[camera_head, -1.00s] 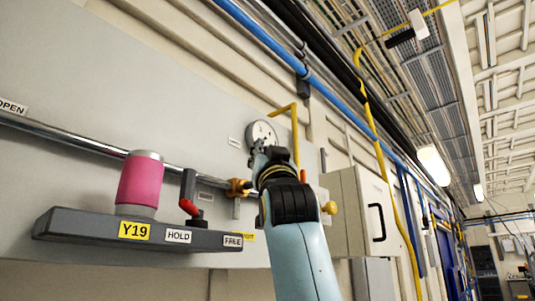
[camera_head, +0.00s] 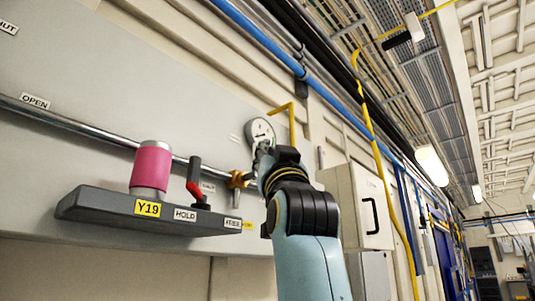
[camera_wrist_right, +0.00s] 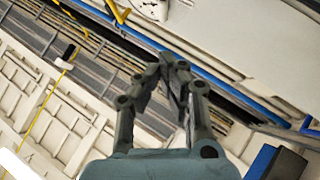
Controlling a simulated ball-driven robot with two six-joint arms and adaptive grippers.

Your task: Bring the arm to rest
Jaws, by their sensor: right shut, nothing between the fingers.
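My right arm (camera_head: 305,225) comes up from the bottom of the head view, light blue with black joints. My right gripper (camera_head: 263,150) is at its far end, small and partly hidden behind the wrist, in front of the wall panel near the round gauge. In the right wrist view the gripper (camera_wrist_right: 172,72) shows large, its fingers drawn together with nothing between them. My left gripper is in neither view.
A grey shelf (camera_head: 110,207) labelled Y19 holds a pink cylinder (camera_head: 152,168) and a red-and-black lever (camera_head: 195,185). A metal rail (camera_head: 75,122) runs behind them. The gauge (camera_head: 260,132), a yellow pipe (camera_head: 292,122) and a pale cabinet (camera_head: 345,185) are close to the arm.

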